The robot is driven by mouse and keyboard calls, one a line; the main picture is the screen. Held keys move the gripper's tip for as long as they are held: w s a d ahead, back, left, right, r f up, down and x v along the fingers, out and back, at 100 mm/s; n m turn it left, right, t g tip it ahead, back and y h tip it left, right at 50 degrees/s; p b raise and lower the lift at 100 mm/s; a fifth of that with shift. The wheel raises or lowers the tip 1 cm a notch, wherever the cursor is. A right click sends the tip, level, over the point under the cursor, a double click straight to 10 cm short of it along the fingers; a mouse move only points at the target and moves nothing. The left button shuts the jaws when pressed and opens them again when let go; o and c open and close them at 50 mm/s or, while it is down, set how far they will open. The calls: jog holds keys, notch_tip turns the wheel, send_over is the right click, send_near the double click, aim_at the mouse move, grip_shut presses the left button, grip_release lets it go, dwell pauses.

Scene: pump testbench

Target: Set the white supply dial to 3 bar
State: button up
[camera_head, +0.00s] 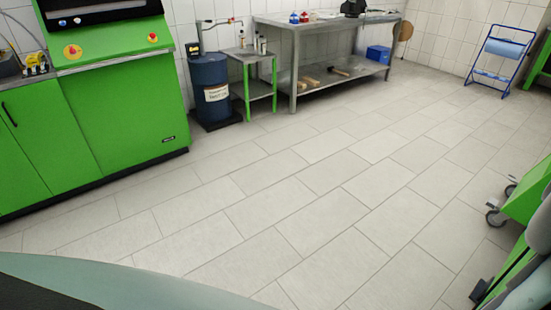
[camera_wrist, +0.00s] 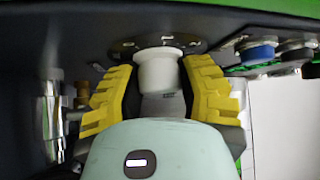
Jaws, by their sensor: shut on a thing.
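The white supply dial (camera_wrist: 158,72) is a short white knob on a dark panel, at the upper middle of the wrist view. Small light marks show on the dark plate (camera_wrist: 190,43) around its base, too blurred to read. My gripper (camera_wrist: 158,66) has yellow ribbed fingers, one on each side of the dial, and is shut on it. I cannot tell the dial's setting. Neither the dial nor my gripper shows in the head view.
In the wrist view, a blue knob (camera_wrist: 258,50) sits close at right and a metal cylinder (camera_wrist: 45,120) at left. In the head view, a green cabinet (camera_head: 125,120) stands at left, with a blue drum (camera_head: 210,85) beyond it. The tiled floor (camera_head: 310,190) is clear.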

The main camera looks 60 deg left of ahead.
jog(key=shift+f, duration=0.15)
jog(key=o, duration=1.2)
jog(key=shift+c, duration=0.2)
jog(key=v, duration=1.2)
